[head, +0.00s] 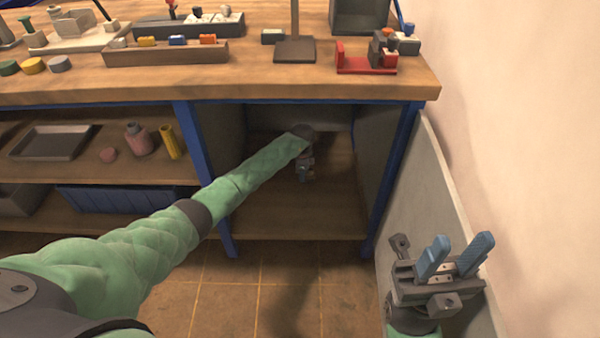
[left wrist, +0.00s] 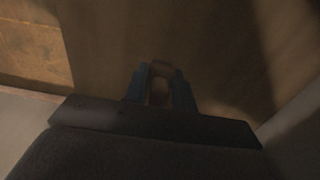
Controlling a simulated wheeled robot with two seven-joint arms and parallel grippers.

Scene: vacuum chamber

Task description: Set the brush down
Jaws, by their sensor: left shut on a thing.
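My left gripper (head: 305,172) is at the end of my left arm, which reaches into the open compartment under the workbench. The left wrist view shows its two dark fingers (left wrist: 160,88) shut on a small brownish thing, taken to be the brush (left wrist: 160,92). Only a short part of it shows; the rest is hidden, and the picture is dark. I cannot tell whether it touches the compartment floor (head: 270,215). My right gripper (head: 455,256) is at the lower right, with blue fingers apart and nothing between them.
The compartment stands between two blue legs (head: 192,145), under the wooden bench top (head: 260,85). Left shelves hold a dark tray (head: 50,143), a pink bottle (head: 138,138) and a blue bin (head: 120,198). A grey panel (head: 425,190) stands at right. The compartment floor's front is bare.

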